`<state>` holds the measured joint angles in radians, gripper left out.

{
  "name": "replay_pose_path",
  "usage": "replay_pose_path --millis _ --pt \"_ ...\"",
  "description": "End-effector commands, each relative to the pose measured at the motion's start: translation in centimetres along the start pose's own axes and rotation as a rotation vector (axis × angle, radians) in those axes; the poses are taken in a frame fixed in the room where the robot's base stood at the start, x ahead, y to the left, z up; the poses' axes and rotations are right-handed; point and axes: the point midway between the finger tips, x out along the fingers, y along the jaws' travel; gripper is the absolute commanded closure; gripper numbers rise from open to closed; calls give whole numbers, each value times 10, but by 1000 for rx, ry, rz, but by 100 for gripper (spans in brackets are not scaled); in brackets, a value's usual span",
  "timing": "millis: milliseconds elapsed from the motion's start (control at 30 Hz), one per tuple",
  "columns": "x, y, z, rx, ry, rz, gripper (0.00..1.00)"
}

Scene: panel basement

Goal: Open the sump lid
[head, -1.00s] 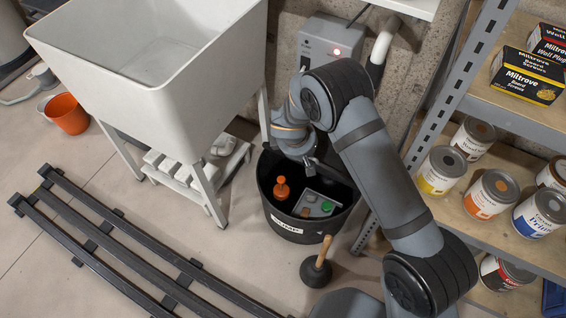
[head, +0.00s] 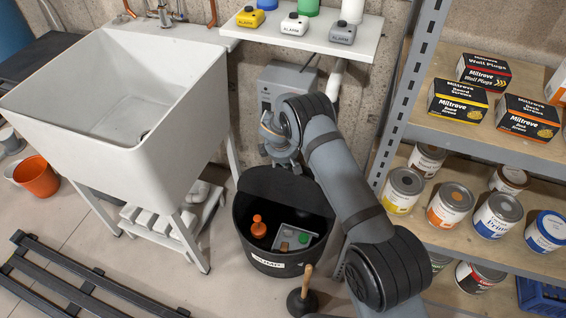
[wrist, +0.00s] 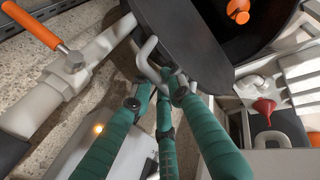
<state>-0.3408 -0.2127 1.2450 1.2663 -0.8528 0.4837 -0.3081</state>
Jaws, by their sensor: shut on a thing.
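The sump (head: 275,262) is a round black tub on the floor below the grey wall box. Its dark lid (head: 283,186) stands raised and tilted at the back of the tub, and the inside shows in front of it. An orange float-like part (head: 258,227) and a grey panel with a green knob (head: 296,236) are inside. My gripper (head: 287,163) is at the lid's upper edge. In the wrist view my green-fingered gripper (wrist: 168,84) is shut on the grey loop handle (wrist: 148,50) of the lid, whose dark face (wrist: 195,45) lies beside it.
A white sink (head: 130,90) stands to the left, and paint-can shelving (head: 465,138) to the right. A grey box (head: 275,82) and a shelf with alarms (head: 310,37) are behind. A plunger (head: 302,298) stands in front. An orange-handled valve (wrist: 40,27) is near my gripper.

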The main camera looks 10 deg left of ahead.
Motion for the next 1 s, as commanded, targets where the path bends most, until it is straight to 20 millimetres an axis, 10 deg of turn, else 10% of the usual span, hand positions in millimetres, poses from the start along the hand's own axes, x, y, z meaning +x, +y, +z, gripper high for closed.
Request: replay_pose_path --millis 267,300,600,1000 --pt "1 0 0 -4 0 0 100" --pt "1 0 0 -4 0 0 84" --pt "0 -1 0 -2 -1 -1 67" --pt "-10 0 -1 -2 1 0 67"
